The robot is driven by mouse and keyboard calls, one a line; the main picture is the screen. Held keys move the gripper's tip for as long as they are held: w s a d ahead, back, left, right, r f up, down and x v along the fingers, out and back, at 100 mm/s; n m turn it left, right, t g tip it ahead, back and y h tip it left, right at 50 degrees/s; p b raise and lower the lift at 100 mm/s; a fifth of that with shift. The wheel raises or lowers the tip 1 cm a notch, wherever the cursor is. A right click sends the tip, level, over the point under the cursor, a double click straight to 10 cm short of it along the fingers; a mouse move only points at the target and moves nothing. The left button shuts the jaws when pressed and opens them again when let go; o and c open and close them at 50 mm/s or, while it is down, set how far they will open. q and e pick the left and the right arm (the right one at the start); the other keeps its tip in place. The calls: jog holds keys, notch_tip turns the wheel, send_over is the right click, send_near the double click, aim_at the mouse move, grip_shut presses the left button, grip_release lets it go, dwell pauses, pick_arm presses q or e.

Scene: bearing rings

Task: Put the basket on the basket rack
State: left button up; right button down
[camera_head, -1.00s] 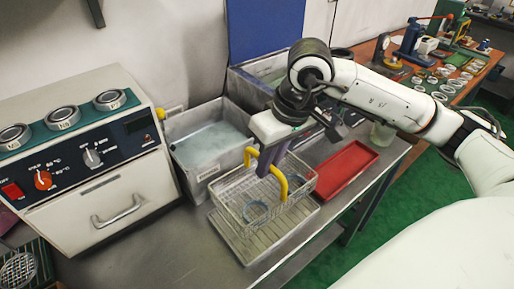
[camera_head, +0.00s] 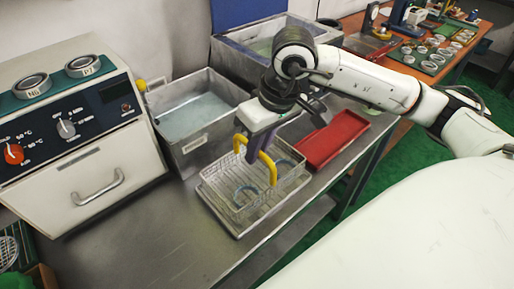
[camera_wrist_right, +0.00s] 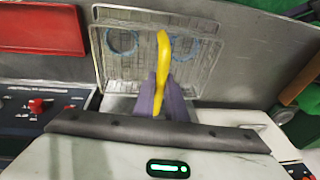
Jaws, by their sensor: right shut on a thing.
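The wire basket (camera_head: 285,166) has a yellow arched handle (camera_head: 271,170) and holds blue-grey rings (camera_head: 245,195). It sits on or just over the ribbed metal basket rack (camera_head: 237,232) on the steel bench; I cannot tell if they touch. My right gripper (camera_head: 258,158) is above the basket, its purple fingers shut on the handle. In the right wrist view, the handle (camera_wrist_right: 162,60) runs between the fingers (camera_wrist_right: 160,98), with the basket (camera_wrist_right: 183,25) beyond. My left gripper is not in view.
A grey tank of liquid (camera_head: 193,137) stands behind the basket, and a larger tank (camera_head: 232,62) stands farther back. A red tray (camera_head: 332,140) lies to the right. A machine with knobs (camera_head: 75,150) stands at left. The front bench (camera_head: 150,240) is clear.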

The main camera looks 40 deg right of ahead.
dwell(0.4)
jog(key=shift+f+b, duration=0.15)
jog(key=shift+b, duration=0.35)
jog(key=c, duration=1.7)
grip_release()
jog(key=shift+s, duration=0.1)
jog(key=shift+w+a+r+p+v, duration=0.15)
jog(key=shift+w+p+v, duration=0.1)
jog(key=shift+p+v, duration=0.8)
jog(key=shift+w+a+p+v, duration=0.15)
jog(key=shift+w+p+v, duration=0.3)
jog(key=shift+v, duration=1.1)
jog(key=shift+w+a+r+p+v, duration=0.1)
jog(key=shift+a+p+v, duration=0.1)
jog(key=shift+p+v, duration=0.95)
jog(key=v, duration=0.3)
jog(key=shift+w+a+r, duration=0.15)
jog(key=shift+w+a, duration=0.05)
jog(key=shift+w, duration=0.1)
